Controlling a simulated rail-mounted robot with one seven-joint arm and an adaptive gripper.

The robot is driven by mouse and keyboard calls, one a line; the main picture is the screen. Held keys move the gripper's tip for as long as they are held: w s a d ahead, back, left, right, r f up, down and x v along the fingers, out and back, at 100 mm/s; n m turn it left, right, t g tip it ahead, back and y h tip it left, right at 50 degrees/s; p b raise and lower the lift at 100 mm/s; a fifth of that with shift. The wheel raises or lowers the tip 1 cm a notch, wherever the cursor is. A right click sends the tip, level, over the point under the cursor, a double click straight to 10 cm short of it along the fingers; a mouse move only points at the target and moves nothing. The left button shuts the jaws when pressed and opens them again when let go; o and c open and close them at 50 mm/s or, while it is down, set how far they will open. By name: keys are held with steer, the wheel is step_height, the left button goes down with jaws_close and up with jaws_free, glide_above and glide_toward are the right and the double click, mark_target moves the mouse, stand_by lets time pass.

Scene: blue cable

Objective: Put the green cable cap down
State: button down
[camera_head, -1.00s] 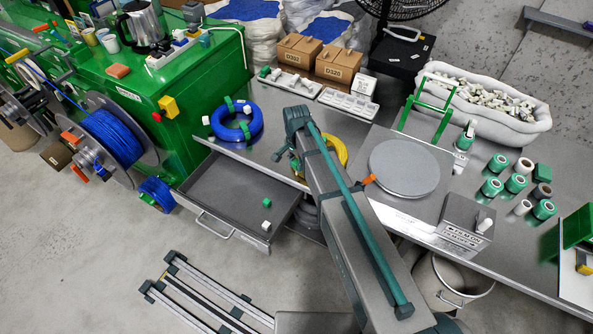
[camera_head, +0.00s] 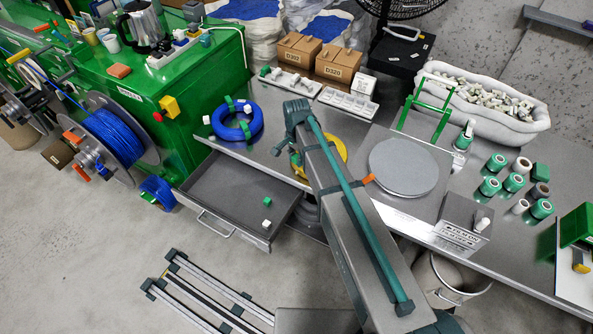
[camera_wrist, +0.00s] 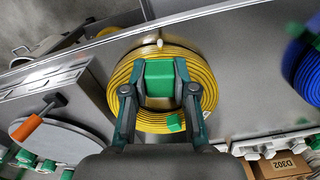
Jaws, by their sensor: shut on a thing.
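My gripper (camera_wrist: 158,75) is shut on a green cable cap (camera_wrist: 160,80), seen between its two fingers in the wrist view. The cap is in front of a coil of yellow cable (camera_wrist: 207,85) from this camera; I cannot tell whether it touches anything below. Another small green piece (camera_wrist: 175,123) shows at the coil's lower part. In the head view, my arm hides much of the yellow coil (camera_head: 340,154) and the held cap cannot be made out.
A blue coil (camera_head: 257,122) with green and white pieces lies left on the metal table. An open grey drawer (camera_head: 222,188) below holds small green and white pieces. A round grey plate (camera_head: 403,166) stands right of my arm. Bare table lies between the coils.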

stand_by(0.3)
steer(key=shift+s+n, duration=0.2)
steer(key=shift+n, duration=0.4)
steer(key=s+d+r+n+b, duration=0.2)
steer(key=d+r, duration=0.4)
steer(key=d, duration=0.3)
steer(key=s+d+r+n+b, duration=0.2)
steer(key=s+d+r+n, duration=0.2)
steer(key=d, duration=0.6)
step_height(320, 180, up, 2)
steer(key=shift+s+d+r+n, duration=0.2)
steer(key=shift+s+d+n, duration=0.05)
steer(key=shift+n, duration=0.15)
